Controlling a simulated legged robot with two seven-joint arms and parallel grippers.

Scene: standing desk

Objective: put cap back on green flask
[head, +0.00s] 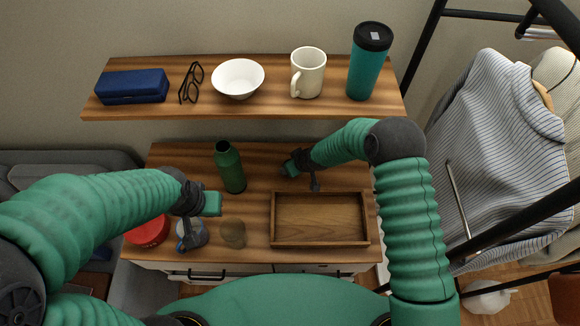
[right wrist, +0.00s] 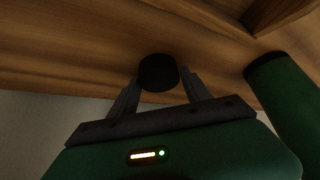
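The green flask (head: 230,170) stands upright on the desk, left of centre, its top dark. In the right wrist view the flask (right wrist: 288,110) is at the right, beside my gripper and apart from it. A black round cap (right wrist: 158,72) sits between the fingertips of my right gripper (right wrist: 160,78), which look closed against its sides. In the head view my right gripper (head: 292,166) is low over the desk, right of the flask; the cap is hard to make out there. My left gripper (head: 184,238) is over the desk's front left; its fingers are not clear.
A wooden tray (head: 320,242) lies at the desk's front right. A red round object (head: 147,234), a grey object (head: 198,234) and a brownish cup (head: 232,234) are front left. The shelf above holds a blue case (head: 132,87), glasses, bowl (head: 238,78), mug (head: 308,72) and teal tumbler (head: 368,65).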

